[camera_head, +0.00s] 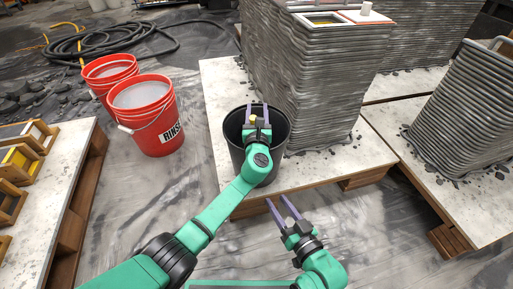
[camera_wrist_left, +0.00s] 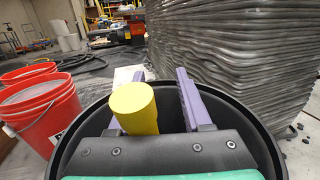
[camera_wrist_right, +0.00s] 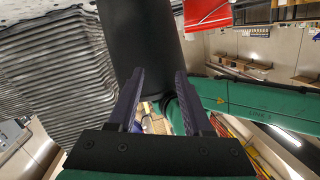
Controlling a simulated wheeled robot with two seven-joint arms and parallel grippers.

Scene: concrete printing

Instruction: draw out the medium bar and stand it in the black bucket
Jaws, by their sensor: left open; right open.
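The black bucket (camera_head: 233,128) stands on the pale board beside the printed wall. My left gripper (camera_head: 257,106) is open over the bucket's mouth. A yellow round-ended bar (camera_wrist_left: 134,105) rises between its fingers, nearer the left finger in the left wrist view; yellow also shows at that gripper in the head view. The bar's lower part is hidden, so I cannot tell its length or whether it touches the bucket floor. The bucket's rim (camera_wrist_left: 270,150) surrounds the gripper in that view. My right gripper (camera_head: 283,208) is open and empty, in front of the board and below the bucket.
A tall grey layered print (camera_head: 310,90) stands close right of the bucket. Two red buckets (camera_head: 157,118) stand left on the floor, the nearer marked RINSE. Wooden holders with yellow pieces (camera_head: 22,160) sit on the left table. Another layered print (camera_head: 465,105) is at right.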

